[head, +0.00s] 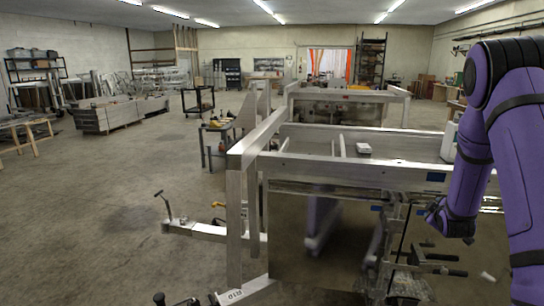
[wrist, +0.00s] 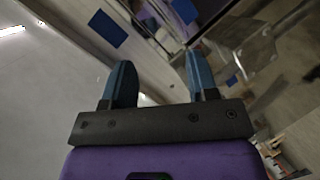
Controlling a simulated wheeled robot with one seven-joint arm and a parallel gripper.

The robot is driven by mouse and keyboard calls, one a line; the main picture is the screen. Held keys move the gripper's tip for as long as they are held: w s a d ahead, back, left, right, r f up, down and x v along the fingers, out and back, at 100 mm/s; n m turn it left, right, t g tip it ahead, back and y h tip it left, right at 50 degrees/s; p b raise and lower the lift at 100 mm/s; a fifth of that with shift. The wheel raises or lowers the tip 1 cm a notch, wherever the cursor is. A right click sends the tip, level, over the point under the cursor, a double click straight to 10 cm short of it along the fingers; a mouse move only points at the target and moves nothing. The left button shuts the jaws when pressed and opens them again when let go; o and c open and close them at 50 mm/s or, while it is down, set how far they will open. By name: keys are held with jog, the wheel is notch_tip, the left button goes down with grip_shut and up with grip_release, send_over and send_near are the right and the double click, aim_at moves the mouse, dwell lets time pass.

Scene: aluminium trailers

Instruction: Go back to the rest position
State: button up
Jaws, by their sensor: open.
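My gripper (wrist: 160,80) shows in the wrist view with its two blue-grey fingers spread apart and nothing between them. In the head view my purple arm hangs down at the right side, bent at the elbow. A white box (head: 363,148) lies on the trailer's frame. In the wrist view, blue tape patches (wrist: 107,28) show on pale panels beyond the fingers.
The aluminium trailer with its reflective side panel stands close in front. Its tongue and jack (head: 170,205) stick out to the left. A cart (head: 215,145) stands behind it. The concrete floor (head: 90,220) at left is clear. Stacked metal lies at the back left.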

jog(key=s+a+r+m+g+y, duration=0.2)
jog(key=s+a+r, duration=0.4)
jog(key=a+r, duration=0.4)
jog(key=s+a+r+m+g+y, duration=0.1)
jog(key=s+a+r+m, duration=0.2)
jog(key=s+a+r, duration=0.6)
jog(key=s+a+r+m+g+y, duration=0.1)
jog(key=s+a+r+g, duration=0.1)
jog(key=s, duration=1)
jog(key=s+a+r+m+g+y, duration=0.1)
jog(key=s+a+r, duration=0.4)
jog(key=s, duration=0.7)
jog(key=a+g, duration=0.1)
jog(key=a, duration=0.1)
jog(key=shift+a+r+g+y, duration=0.25)
jog(key=shift+a+g+y, duration=0.05)
